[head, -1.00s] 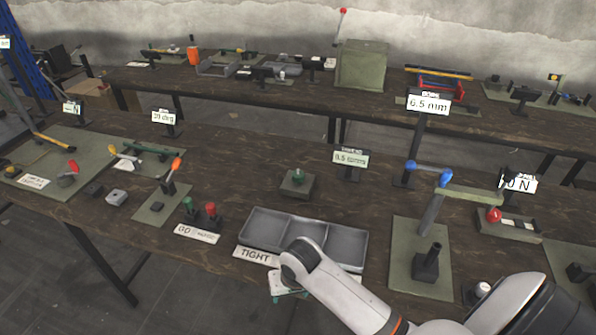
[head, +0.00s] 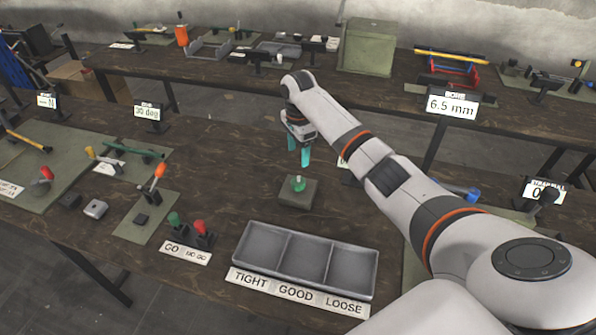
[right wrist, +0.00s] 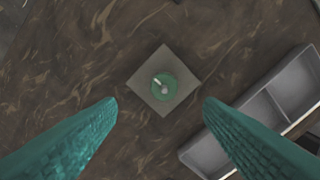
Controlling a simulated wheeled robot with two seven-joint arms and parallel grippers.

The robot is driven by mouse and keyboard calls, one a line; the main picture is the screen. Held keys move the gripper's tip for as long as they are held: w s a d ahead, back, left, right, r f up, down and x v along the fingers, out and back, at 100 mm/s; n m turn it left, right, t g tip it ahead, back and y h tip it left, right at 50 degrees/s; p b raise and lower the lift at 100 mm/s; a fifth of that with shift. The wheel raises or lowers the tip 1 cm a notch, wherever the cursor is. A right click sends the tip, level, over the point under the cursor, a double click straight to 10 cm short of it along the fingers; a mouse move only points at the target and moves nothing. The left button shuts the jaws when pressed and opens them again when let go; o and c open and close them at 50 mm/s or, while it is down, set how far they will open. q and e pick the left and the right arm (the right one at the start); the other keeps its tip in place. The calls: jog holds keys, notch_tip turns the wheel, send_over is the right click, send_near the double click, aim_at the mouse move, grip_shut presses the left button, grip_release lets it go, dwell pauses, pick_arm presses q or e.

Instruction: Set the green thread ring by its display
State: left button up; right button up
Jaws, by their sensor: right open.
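The green thread ring (head: 298,184) sits on a square grey block (head: 292,197) on the near table, behind the three-part tray. In the right wrist view the ring (right wrist: 164,88) shows from above as a round green disc with a pale centre, on its block (right wrist: 145,88). My right gripper (head: 299,152) points down above the ring, open and empty, its teal fingers (right wrist: 160,104) spread to either side below it in the wrist picture. A small display (head: 344,174) right of the block is mostly hidden by my right arm. My left gripper is out of view.
The grey tray (head: 282,257), labelled TIGHT, GOOD and LOOSE, stands in front and looks empty. Green and red GO/NO GO plugs (head: 190,233) stand left of it. A 6.5 mm display (head: 452,105) stands to the right. Bare tabletop lies left of the block.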

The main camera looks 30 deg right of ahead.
send_over(298, 181)
jog(key=f, duration=0.4)
jog(key=shift+s+a+f+p, duration=0.1)
jog(key=shift+s+f+p, duration=0.1)
jog(key=shift+s+p, duration=0.1)
jog(key=f, duration=0.3)
jog(key=shift+w+d+f, duration=0.25)
jog(key=shift+w+f, duration=0.05)
notch_tip(298, 181, down, 2)
jog(key=shift+a+f, duration=0.1)
jog(key=shift+f, duration=0.25)
jog(key=c, duration=1)
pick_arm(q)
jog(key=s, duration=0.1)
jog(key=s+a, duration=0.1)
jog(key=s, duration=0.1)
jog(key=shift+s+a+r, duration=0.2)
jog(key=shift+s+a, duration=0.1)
pick_arm(e)
jog(key=shift+o, duration=0.2)
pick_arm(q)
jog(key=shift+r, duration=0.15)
pick_arm(e)
jog(key=shift+n, duration=0.5)
